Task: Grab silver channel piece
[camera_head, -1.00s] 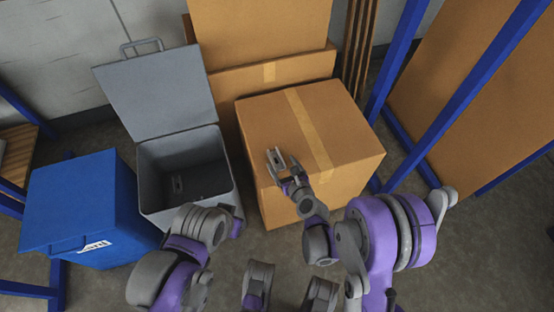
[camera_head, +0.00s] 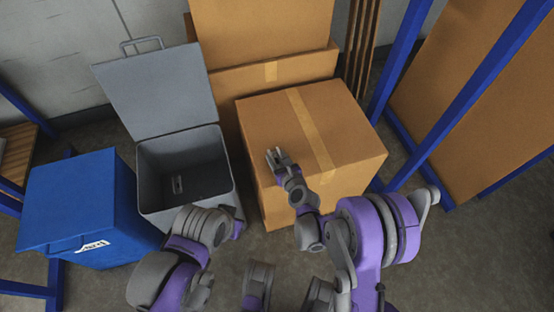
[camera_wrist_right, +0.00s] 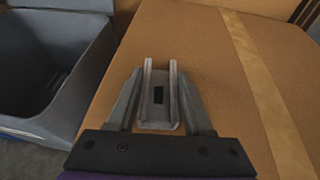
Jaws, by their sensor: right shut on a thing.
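The silver channel piece (camera_wrist_right: 159,110) is a small U-shaped metal part with two upright walls and a dark slot. In the right wrist view it sits between the fingers of my right gripper (camera_wrist_right: 160,112), which is shut on it. In the head view my right gripper (camera_head: 279,158) is at the top face of the cardboard box (camera_head: 262,122), near its left side. The piece is small there and partly hidden by the fingers. My left arm shows at the lower left, but its gripper cannot be made out.
An open grey bin (camera_head: 228,165) with its lid up stands left of the box, with a small metal part (camera_head: 177,184) inside. A blue bin (camera_head: 75,205) is farther left. Taller boxes (camera_head: 265,35) stand behind, and blue rack posts (camera_head: 400,60) rise on the right.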

